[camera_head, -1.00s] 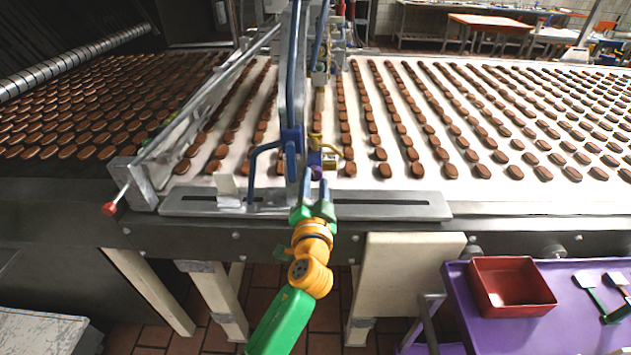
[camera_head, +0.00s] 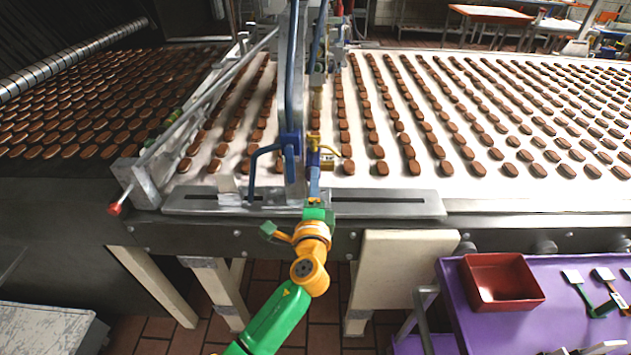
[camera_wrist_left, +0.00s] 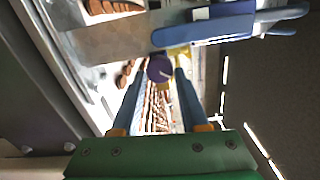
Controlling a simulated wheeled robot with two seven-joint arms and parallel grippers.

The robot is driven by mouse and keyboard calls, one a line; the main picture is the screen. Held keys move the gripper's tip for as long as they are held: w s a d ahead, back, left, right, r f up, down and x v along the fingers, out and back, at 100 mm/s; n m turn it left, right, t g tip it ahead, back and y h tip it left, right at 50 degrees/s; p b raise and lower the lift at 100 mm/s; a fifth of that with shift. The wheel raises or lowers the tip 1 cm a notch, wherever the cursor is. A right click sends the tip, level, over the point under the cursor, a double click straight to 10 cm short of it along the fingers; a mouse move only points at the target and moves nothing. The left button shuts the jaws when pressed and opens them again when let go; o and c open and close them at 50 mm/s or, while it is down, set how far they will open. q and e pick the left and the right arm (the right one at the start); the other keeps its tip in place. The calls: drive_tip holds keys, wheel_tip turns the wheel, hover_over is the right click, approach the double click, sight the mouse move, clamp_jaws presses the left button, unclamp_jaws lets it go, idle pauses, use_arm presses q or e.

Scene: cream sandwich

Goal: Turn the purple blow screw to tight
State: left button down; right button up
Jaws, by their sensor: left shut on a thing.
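The purple blow screw (camera_wrist_left: 160,68) shows as a round purple knob in the left wrist view, between the tips of my two blue fingers. My left gripper (camera_wrist_left: 165,76) is shut on it. In the head view my left gripper (camera_head: 314,180) reaches up from below to the blue nozzle bracket (camera_head: 291,143) above the conveyor's front edge. There its fingers are seen edge-on and largely hide the screw. The turn of the screw cannot be read. My right gripper is not clearly seen.
Rows of brown biscuits lie on the white conveyor (camera_head: 470,190) behind the slotted metal plate (camera_head: 400,205). A red-tipped lever (camera_head: 115,208) sticks out at left. A red tray (camera_head: 502,282) and several green-handled scrapers rest on a purple cart (camera_head: 450,300) at right.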

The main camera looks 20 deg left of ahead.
use_arm(q)
drive_tip(key=shift+w+a+r+m+p, duration=0.1)
drive_tip(key=shift+m+p, duration=0.55)
drive_tip(key=shift+m, duration=1)
drive_tip(key=shift+w+a+r+m+p, duration=0.15)
drive_tip(key=shift+m+p, duration=0.45)
drive_tip(key=shift+m, duration=1.1)
drive_tip(key=shift+r+m+p, duration=0.1)
drive_tip(key=shift+m+p, duration=0.55)
drive_tip(key=shift+m, duration=1)
drive_tip(key=shift+f, duration=0.1)
drive_tip(key=c, duration=0.7)
unclamp_jaws()
drive_tip(key=shift+f, duration=0.15)
